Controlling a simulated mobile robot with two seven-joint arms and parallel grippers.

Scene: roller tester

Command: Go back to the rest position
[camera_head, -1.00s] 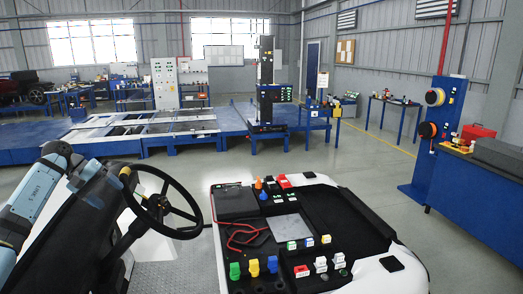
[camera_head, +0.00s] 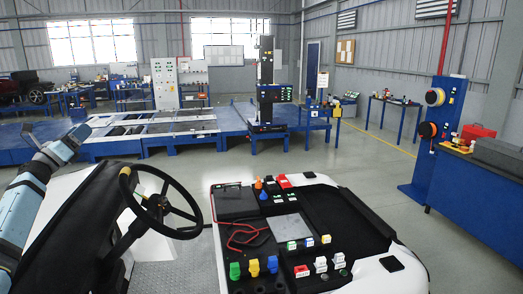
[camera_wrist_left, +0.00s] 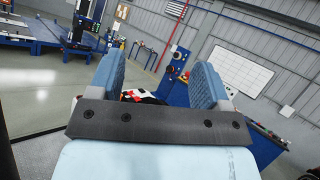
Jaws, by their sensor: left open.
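My left arm comes in at the left of the head view, raised beside the black steering wheel (camera_head: 160,205). My left gripper (camera_head: 80,132) is at its far end, above and left of the wheel and apart from it. In the left wrist view the two blue fingers of the left gripper (camera_wrist_left: 156,75) stand wide apart, with nothing held between them. My right arm and gripper are not in view.
Right of the wheel is a console (camera_head: 365,225) with coloured knobs and red cable. Ahead are a blue platform (camera_head: 185,145) and a dark column (camera_head: 265,80). A blue workbench (camera_head: 480,195) and reel stand (camera_head: 433,140) are at right. Open grey floor (camera_head: 350,165) lies between.

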